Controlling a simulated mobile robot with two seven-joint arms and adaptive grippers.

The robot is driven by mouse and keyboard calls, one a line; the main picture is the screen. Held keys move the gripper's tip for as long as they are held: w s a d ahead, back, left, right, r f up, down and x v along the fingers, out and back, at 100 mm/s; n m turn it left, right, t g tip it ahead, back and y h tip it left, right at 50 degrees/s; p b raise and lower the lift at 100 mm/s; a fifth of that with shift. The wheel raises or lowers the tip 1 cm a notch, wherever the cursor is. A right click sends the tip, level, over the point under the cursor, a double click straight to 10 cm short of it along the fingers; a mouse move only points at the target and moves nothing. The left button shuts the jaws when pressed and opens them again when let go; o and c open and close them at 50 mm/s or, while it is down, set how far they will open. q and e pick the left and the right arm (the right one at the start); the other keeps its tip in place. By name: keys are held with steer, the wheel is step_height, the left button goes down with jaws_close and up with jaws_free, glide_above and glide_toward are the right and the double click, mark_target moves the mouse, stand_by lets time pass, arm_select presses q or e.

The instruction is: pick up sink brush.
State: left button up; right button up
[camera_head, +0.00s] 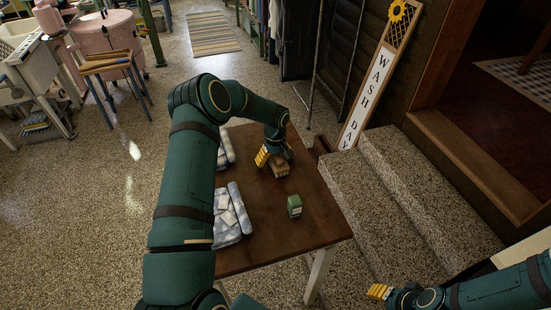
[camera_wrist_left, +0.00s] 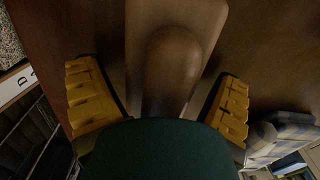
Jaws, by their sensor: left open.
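The sink brush (camera_head: 280,168) is brown and wooden, lying on the dark wooden table (camera_head: 300,236) toward its far end. In the left wrist view the brush (camera_wrist_left: 172,70) shows as a pale wooden block with a rounded, darker handle or knob. My left gripper (camera_head: 273,158) is over the brush, with its yellow fingers open. In the left wrist view the fingers (camera_wrist_left: 160,97) stand on either side of the brush, with gaps to it. My right gripper (camera_head: 380,291) is at the lower right, away from the table; its opening is unclear.
A small green block (camera_head: 294,206) stands on the table nearer me. Folded blue-grey cloths (camera_head: 229,222) lie on the table's left side, partly behind my left arm. Stone steps (camera_head: 405,190) and a "WASH DAY" sign (camera_head: 377,80) are to the right.

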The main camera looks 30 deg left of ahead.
arm_select(q)
steer(key=c, duration=1.4)
steer(key=shift+r, duration=0.1)
step_height(320, 180, up, 10)
steer(key=shift+r, duration=0.1)
step_height(320, 180, up, 8)
steer(key=p, duration=0.4)
steer(key=shift+p, duration=0.3)
steer(key=shift+s+f, duration=0.1)
steer(key=shift+f, duration=0.1)
